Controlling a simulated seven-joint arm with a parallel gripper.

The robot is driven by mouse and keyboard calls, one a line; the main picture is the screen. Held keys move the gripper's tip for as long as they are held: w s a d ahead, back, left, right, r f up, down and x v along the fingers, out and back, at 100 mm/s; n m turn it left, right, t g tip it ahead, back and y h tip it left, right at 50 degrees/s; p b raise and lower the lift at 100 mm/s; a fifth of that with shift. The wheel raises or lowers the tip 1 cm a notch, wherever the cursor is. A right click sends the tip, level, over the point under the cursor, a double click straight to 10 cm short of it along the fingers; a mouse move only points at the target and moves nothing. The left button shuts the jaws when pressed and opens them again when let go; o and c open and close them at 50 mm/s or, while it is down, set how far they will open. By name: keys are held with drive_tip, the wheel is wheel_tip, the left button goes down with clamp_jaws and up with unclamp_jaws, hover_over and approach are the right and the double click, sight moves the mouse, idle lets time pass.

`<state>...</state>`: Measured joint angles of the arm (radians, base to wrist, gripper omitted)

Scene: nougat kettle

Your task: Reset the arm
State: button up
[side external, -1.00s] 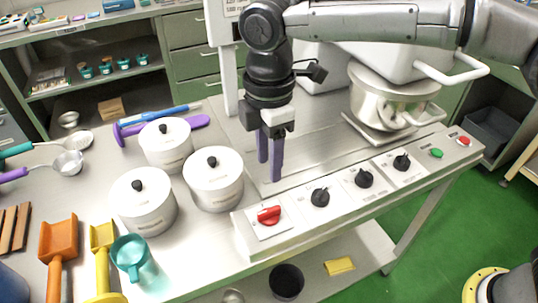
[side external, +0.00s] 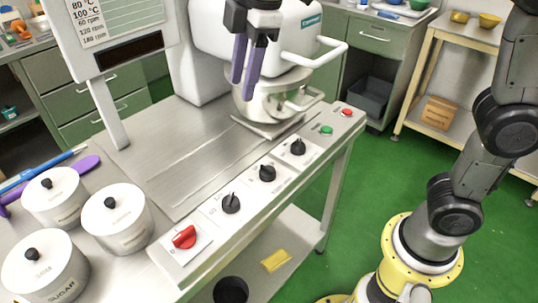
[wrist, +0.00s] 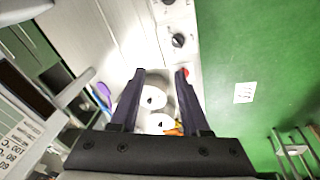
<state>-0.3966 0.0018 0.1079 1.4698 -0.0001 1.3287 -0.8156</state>
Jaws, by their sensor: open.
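My gripper (side external: 243,90) hangs high in front of the white mixer (side external: 212,40), its purple fingers pointing down. In the side view the fingers overlap the steel bowl (side external: 246,112). The fingers are apart and empty in the wrist view (wrist: 160,73). In that view white lidded canisters (wrist: 153,98) show far below, between the fingers. Part of my arm stands at the right of the side view, and the links joining it to my gripper are out of the picture.
Three white canisters (side external: 115,220) stand at the left of the steel bench. A row of black knobs (side external: 267,173), a red knob (side external: 184,237) and green and red buttons line the front edge. A temperature panel (side external: 110,30) stands behind. The middle of the bench is clear.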

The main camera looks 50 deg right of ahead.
drive_tip(key=s+d+m+t, duration=0.2)
drive_tip(key=s+d+m, duration=0.4)
drive_tip(key=s+d, duration=0.55)
drive_tip(key=s+d+f+m+t+h, duration=0.1)
drive_tip(key=s+d+f+m, duration=0.2)
drive_tip(key=s+f+m, duration=0.4)
wheel_tip(320, 180, down, 4)
drive_tip(key=shift+s+d+r+m, duration=0.3)
drive_tip(key=shift+s+m, duration=0.1)
drive_tip(key=shift+s, duration=0.2)
